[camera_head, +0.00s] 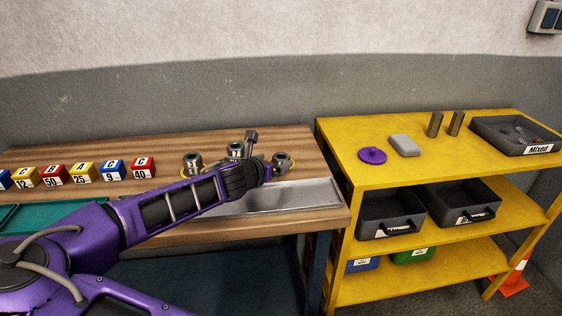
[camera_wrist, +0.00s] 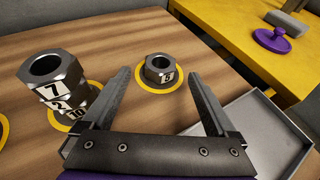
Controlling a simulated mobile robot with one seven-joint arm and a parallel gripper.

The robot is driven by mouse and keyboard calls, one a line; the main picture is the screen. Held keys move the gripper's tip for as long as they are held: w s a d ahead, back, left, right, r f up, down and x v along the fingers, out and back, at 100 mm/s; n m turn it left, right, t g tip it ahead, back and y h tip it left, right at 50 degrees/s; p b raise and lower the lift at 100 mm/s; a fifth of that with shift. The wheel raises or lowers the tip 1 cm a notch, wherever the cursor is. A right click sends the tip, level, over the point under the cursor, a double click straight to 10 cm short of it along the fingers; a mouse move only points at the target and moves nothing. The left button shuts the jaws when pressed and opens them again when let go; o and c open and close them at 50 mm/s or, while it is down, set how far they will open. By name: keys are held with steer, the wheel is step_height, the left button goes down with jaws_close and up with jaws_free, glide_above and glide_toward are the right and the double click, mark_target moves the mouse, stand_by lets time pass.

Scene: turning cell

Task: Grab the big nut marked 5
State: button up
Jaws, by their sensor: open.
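A single dark steel hex nut (camera_wrist: 158,66) sits on a yellow ring on the wooden bench in the wrist view. Its white label carries one small digit, 5 or 9; I cannot tell which for sure. My gripper (camera_wrist: 158,76) is open, with its fingers to either side of this nut in the picture and nothing held. The nut also shows in the head view (camera_head: 283,159), partly hidden by my gripper (camera_head: 263,160). To its left stands a stack of nuts (camera_wrist: 56,75) labelled 7, 2 and 10 from top to bottom.
Another stack with a 3 on top (camera_head: 192,161) stands further left. A shallow grey metal tray (camera_head: 300,195) lies at the bench's front edge. Coloured numbered blocks (camera_head: 83,173) line the left side. A yellow shelf (camera_head: 350,140) stands at right.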

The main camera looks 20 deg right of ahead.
mark_target(280, 159)
steer(key=x, duration=0.4)
steer(key=shift+w+d+f+b, duration=0.15)
steer(key=shift+d+b, duration=0.1)
steer(key=shift+b, duration=0.1)
jaws_close()
